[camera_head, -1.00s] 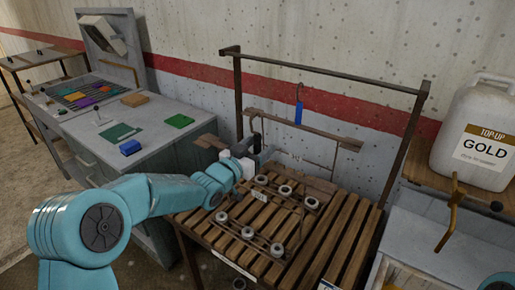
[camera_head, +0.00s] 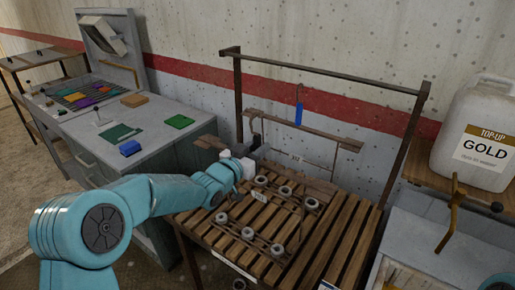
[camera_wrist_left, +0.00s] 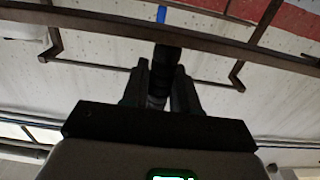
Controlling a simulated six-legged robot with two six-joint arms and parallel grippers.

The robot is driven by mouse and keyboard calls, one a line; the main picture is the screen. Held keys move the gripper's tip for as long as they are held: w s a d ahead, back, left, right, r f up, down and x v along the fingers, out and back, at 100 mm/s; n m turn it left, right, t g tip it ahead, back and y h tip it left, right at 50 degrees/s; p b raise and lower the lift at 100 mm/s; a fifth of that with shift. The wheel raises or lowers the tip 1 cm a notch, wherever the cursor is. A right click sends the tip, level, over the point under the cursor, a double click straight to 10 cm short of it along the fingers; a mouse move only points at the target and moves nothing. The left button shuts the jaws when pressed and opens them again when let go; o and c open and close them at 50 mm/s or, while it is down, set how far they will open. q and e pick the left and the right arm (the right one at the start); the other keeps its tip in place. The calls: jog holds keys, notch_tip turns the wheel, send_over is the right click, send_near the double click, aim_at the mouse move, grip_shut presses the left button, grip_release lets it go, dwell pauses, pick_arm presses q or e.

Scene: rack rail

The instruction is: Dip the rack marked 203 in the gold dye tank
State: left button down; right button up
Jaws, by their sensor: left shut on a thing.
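My left gripper (camera_head: 258,158) is at the left end of a wooden bar with a thin wire frame (camera_head: 335,165), under the upright metal stand. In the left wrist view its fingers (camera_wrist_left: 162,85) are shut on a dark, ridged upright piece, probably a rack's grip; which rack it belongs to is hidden. A small tag (camera_head: 296,157) sits on the wire part. A rack with several grey rings (camera_head: 285,190) lies on the slatted bench, with a white tag (camera_head: 259,195) too small to read. The gold dye tank cannot be made out for sure; a grey tank (camera_head: 425,235) stands at the right.
A white jug labelled GOLD (camera_head: 475,135) stands on a wooden shelf at the right. A brass-coloured lever (camera_head: 452,215) rises beside the grey tank. A blue tag (camera_head: 298,113) hangs from the stand (camera_head: 330,75). A grey cabinet (camera_head: 160,130) with coloured pieces is at left.

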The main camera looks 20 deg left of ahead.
aim_at(255, 139)
pick_arm(q)
jog(key=shift+r+p, duration=0.5)
jog(key=shift+r, duration=1.3)
